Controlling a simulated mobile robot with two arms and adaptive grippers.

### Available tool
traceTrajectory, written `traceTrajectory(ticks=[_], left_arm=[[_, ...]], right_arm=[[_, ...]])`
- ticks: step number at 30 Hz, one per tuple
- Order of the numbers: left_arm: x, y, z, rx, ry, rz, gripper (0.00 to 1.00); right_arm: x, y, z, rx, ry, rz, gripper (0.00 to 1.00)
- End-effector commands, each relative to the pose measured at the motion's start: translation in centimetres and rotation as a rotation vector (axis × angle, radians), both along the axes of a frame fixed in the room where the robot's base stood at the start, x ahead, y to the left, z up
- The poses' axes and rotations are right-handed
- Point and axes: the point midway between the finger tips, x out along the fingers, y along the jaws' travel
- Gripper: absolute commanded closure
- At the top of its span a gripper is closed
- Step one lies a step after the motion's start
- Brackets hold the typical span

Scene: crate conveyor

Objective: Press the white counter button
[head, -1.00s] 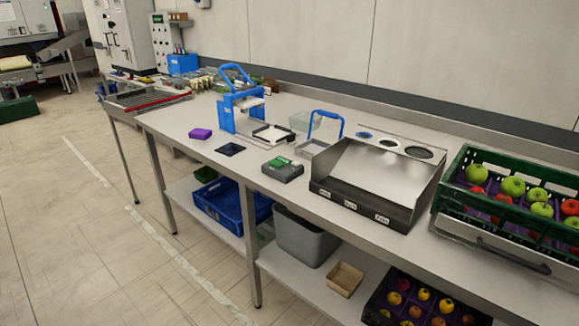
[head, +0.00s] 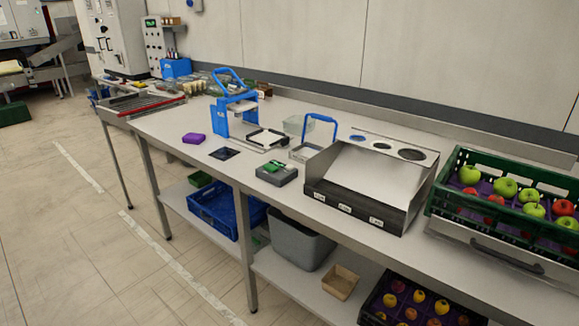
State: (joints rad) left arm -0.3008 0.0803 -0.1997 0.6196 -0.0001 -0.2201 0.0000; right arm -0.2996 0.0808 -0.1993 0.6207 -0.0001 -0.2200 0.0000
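A small dark grey box (head: 277,174) with green and pale parts on top lies on the long steel table, left of the steel sorting chute. I cannot tell at this size whether a pale part is the white counter button. No other white button can be made out clearly. Neither of my grippers is in view.
The steel chute (head: 367,193) with round holes stands mid-table. A green crate of apples (head: 440,196) is at the right. A blue press frame (head: 222,122), a purple block (head: 193,138) and a dark pad (head: 224,153) lie leftward. The floor in front is clear at left.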

Motion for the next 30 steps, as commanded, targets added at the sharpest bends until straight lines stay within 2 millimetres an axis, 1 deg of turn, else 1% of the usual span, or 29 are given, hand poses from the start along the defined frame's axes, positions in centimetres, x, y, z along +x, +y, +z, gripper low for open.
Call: traceTrajectory(ticks=[1, 5, 30], left_arm=[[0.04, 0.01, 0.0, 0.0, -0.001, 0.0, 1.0], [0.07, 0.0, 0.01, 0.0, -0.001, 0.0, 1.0], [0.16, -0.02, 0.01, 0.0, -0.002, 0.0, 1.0]], right_arm=[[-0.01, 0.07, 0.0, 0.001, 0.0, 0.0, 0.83], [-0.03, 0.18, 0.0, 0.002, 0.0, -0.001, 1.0], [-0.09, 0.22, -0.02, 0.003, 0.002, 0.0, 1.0]])
